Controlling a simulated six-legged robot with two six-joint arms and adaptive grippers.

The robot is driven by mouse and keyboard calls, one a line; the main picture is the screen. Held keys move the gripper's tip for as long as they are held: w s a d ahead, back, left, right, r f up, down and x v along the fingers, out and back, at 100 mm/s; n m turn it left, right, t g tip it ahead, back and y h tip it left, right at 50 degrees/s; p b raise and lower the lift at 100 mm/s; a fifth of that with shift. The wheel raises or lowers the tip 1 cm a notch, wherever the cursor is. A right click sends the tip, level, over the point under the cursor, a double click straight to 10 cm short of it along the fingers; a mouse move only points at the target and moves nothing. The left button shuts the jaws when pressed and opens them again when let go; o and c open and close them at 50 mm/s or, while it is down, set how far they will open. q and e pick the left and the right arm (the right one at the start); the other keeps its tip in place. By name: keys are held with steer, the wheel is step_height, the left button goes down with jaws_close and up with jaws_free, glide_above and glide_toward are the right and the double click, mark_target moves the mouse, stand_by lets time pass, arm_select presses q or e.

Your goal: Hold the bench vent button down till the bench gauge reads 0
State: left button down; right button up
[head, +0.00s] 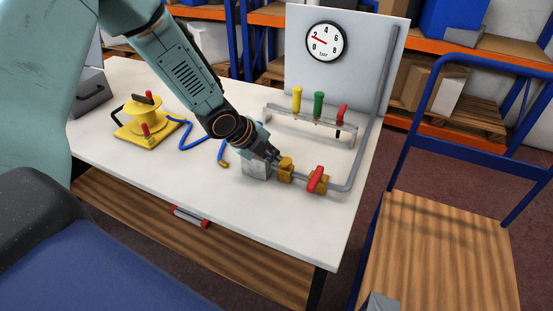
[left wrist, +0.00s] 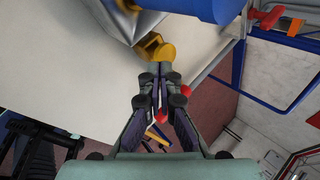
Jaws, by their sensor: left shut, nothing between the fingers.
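The bench gauge (head: 325,42) is a round white dial on a pale upright panel; its red needle points near 2. A brass-yellow button-like part (head: 286,164) sits beside a grey metal block (head: 257,168) on the bench. My left gripper (head: 277,158) is shut and empty, its tips at that yellow part. In the left wrist view the fingertips (left wrist: 160,68) meet right at the yellow part (left wrist: 156,47); I cannot tell whether it is pressed in. My right gripper is not in view.
A red-handled brass valve (head: 317,180) sits on the grey pipe to the right. Behind, a rack (head: 310,121) carries yellow, green and red handles. A yellow reel (head: 143,116) with blue hose stands at the left of the white bench (head: 215,185). A blue-framed cart (head: 440,250) stands at right.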

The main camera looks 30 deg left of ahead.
mark_target(281, 165)
arm_select(q)
steer(key=shift+x, duration=1.1)
steer(key=shift+r, duration=0.1)
steer(key=shift+w+f+b, duration=0.2)
steer(key=shift+f+b, duration=0.25)
steer(key=shift+f, duration=0.45)
steer(key=shift+s+f, duration=0.1)
steer(key=shift+s, duration=0.1)
steer(key=shift+s+d, duration=0.1)
steer(key=shift+s, duration=0.1)
steer(key=shift+w, duration=0.2)
